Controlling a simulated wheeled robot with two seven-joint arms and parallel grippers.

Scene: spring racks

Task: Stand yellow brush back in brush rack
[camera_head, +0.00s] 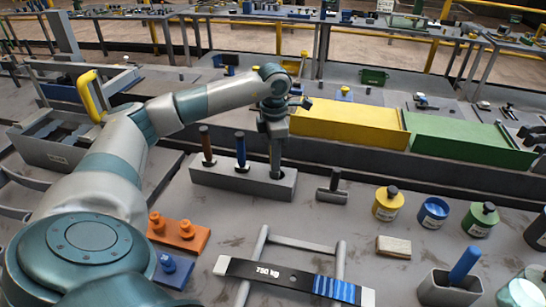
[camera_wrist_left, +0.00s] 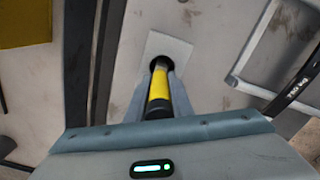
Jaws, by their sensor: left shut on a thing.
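The brush rack (camera_head: 225,180) is a long grey block on the bench in the head view. A brown-handled brush (camera_head: 207,146) and a blue-handled brush (camera_head: 240,150) stand upright in its left and middle places. My left gripper (camera_head: 276,172) points straight down at the rack's right place. In the left wrist view, the gripper is shut on the yellow brush (camera_wrist_left: 158,88), a yellow handle with a black end. Its far end lines up with a dark hole in a pale grey block (camera_wrist_left: 178,46); how deep it sits is hidden. The gripper hides the brush in the head view.
A small grey T-shaped tool (camera_head: 333,188) stands right of the rack. Yellow (camera_head: 350,122) and green (camera_head: 470,140) bins stand behind.

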